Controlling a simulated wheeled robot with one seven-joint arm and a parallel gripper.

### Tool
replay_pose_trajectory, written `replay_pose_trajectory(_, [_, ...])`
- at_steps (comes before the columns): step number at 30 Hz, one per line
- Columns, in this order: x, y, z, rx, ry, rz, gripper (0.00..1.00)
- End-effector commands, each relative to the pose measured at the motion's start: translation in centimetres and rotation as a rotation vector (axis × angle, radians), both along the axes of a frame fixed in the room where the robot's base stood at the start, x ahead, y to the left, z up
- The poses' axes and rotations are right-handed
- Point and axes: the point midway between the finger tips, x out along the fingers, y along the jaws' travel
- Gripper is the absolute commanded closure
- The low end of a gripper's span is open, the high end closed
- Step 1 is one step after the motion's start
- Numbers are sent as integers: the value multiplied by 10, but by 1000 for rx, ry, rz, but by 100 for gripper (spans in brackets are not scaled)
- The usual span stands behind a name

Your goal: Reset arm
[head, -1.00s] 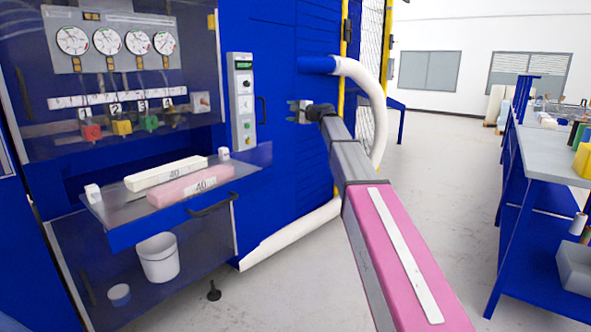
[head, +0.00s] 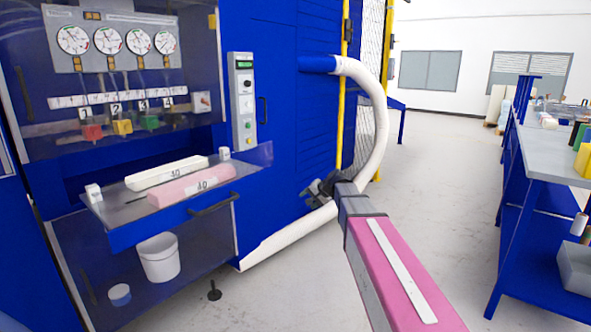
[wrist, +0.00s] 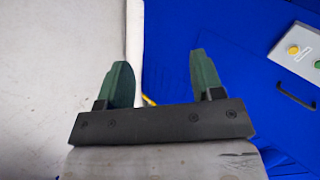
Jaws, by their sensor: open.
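My arm reaches forward in the head view, with its pink link in the lower right. My gripper (head: 318,192) is at the arm's far end, low in front of the blue machine (head: 285,115) and near the white hose. In the wrist view my gripper (wrist: 163,85) shows two green fingers spread apart with nothing between them. Its fingertips are partly hidden and small in the head view.
A tray (head: 125,233) on the machine holds a white foam block (head: 166,172) and a pink foam block (head: 190,186). A white hose (head: 380,110) bends beside the machine. A workbench (head: 555,155) stands at right. The floor between is clear.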

Motion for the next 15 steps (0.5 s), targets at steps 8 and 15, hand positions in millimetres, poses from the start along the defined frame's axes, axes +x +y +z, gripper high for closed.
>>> replay_pose_trajectory(8, [-135,-57,-122,-357,153,139,39])
replay_pose_trajectory(15, [-244,-107,-186,-628,300,285,39])
